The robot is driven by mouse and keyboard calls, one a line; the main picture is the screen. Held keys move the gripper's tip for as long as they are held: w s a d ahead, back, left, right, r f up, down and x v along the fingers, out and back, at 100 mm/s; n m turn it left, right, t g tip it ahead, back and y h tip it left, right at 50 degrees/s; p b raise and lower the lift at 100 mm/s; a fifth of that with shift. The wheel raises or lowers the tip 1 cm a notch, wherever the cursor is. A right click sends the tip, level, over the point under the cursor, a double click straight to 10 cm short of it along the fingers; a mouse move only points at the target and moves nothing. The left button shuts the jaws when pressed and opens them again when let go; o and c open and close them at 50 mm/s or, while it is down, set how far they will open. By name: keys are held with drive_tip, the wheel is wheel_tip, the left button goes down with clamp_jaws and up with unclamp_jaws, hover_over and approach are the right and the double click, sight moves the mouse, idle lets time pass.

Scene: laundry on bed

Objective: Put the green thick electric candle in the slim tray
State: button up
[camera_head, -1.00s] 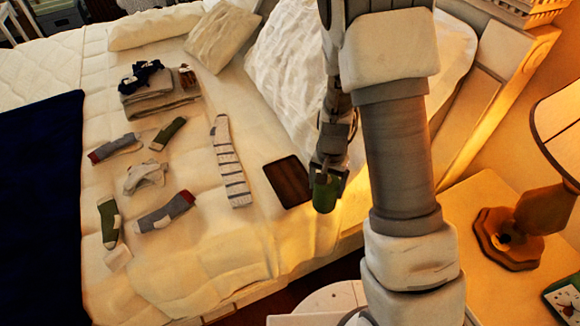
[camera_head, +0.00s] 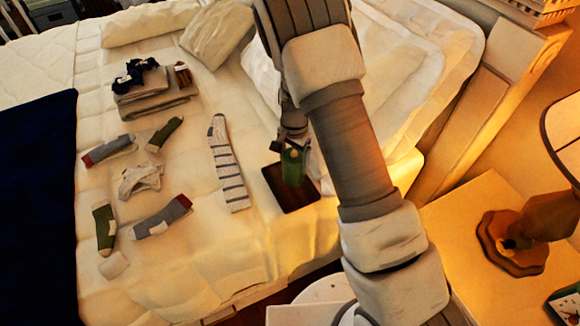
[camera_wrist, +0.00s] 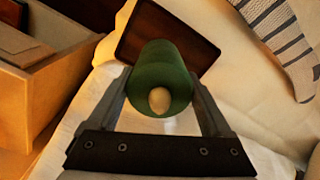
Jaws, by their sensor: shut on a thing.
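The green thick electric candle (camera_head: 292,167) is held in my gripper (camera_head: 291,150). In the wrist view the candle (camera_wrist: 161,72) sits between the two fingers of my gripper (camera_wrist: 160,90), its pale flame tip facing the camera. The slim tray (camera_head: 294,202) is a dark brown rectangle lying on the bed near its right edge. In the head view the candle overlaps the tray; in the wrist view the tray (camera_wrist: 200,47) shows behind and beyond the candle. I cannot tell whether the candle's base touches the tray.
A striped sock (camera_head: 228,165) lies left of the tray. Several other socks, including a green one (camera_head: 105,228), and folded grey cloth (camera_head: 158,98) lie farther left. A wooden nightstand (camera_head: 470,225) with a lamp (camera_head: 515,240) stands at the right.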

drive_tip(key=shift+w+a+f, duration=0.45)
drive_tip(key=shift+w+a, duration=0.05)
drive_tip(key=shift+w, duration=0.1)
drive_tip(key=shift+f, duration=2)
drive_tip(key=shift+f, duration=0.1)
drive_tip(key=shift+f+b, duration=0.15)
drive_tip(key=shift+b, duration=0.15)
drive_tip(key=o, duration=1.3)
